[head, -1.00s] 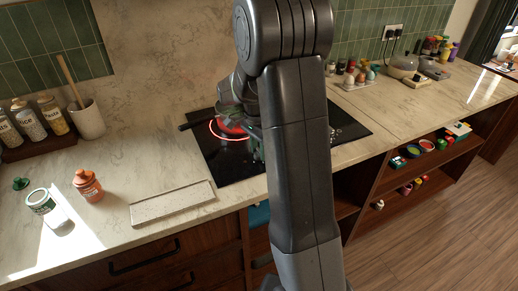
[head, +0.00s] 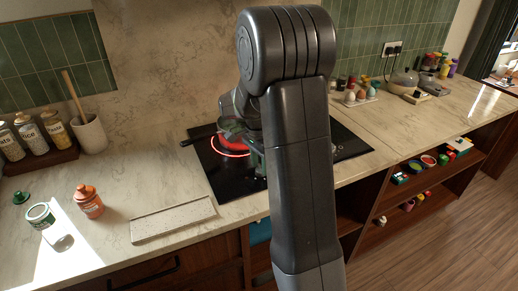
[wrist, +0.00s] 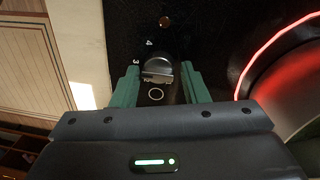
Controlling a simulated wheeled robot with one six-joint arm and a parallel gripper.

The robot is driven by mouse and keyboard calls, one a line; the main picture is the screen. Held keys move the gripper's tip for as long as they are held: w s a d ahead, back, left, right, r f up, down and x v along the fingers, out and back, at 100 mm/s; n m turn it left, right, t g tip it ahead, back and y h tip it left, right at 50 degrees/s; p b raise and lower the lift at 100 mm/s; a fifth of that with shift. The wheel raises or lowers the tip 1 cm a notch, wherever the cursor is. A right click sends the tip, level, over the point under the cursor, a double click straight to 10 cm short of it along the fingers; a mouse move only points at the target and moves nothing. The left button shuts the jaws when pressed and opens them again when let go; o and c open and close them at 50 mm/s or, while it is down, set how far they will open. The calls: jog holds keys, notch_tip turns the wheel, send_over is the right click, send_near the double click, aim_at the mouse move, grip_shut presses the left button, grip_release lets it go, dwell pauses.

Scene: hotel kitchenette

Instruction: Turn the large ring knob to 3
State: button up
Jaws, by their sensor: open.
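Which number the knob points to is hard to tell. The two green fingers of my gripper (wrist: 160,82) are open, one on each side of the knob. Whether they touch it is unclear. In the head view the knob is hidden behind my arm. The black cooktop (head: 222,177) lies in the counter there.
A red glowing burner ring (wrist: 262,62) is right of the knob, with a pan over it. A small orange-brown light (wrist: 165,21) shows beyond the knob. A pale stone board (head: 172,219), an orange bottle (head: 89,203) and a white-green can (head: 40,215) stand left on the counter.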

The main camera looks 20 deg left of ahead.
notch_tip(320, 180, up, 13)
jog(key=shift+w+a, duration=0.2)
jog(key=shift+a, duration=0.25)
dwell(0.3)
jog(key=f, duration=0.9)
jog(key=d+f, duration=0.1)
jog(key=f, duration=0.3)
jog(key=shift+s+f, duration=0.2)
jog(key=shift+f, duration=0.2)
jog(key=shift+r, duration=0.15)
